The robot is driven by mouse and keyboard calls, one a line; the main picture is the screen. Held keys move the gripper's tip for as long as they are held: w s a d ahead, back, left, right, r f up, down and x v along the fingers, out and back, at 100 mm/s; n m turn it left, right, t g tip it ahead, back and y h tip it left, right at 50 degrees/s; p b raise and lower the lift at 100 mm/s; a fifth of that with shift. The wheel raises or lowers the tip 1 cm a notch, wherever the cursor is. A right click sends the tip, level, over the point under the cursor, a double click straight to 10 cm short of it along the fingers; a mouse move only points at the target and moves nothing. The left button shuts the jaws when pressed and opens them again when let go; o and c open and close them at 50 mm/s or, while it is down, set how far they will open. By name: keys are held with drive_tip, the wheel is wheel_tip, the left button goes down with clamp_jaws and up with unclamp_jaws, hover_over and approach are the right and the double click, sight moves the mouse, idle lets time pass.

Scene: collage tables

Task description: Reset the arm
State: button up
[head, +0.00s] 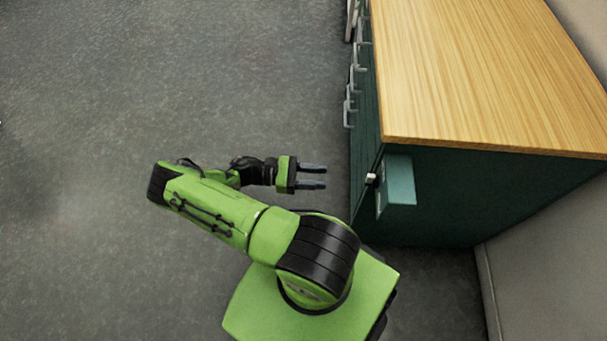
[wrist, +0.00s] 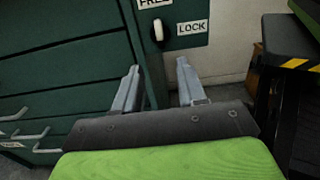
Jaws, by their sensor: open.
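My gripper (head: 314,178) is at the end of my green and black arm, left of a dark green cabinet (head: 480,195) in the head view. The two fingers are apart with nothing between them. In the wrist view my gripper (wrist: 158,88) points at the cabinet's edge, where a green plate with the words FREE and LOCK (wrist: 182,28) carries a small pale knob (wrist: 158,30). The plate (head: 400,180) also shows in the head view, close to the right of the fingertips.
The cabinet has a wooden top (head: 490,75) and several drawers with metal handles (head: 350,108) on its left face. A wall stands at the right. The grey floor (head: 170,80) to the left of the cabinet is clear.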

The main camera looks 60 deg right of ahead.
drive_tip(key=shift+v, duration=1.9)
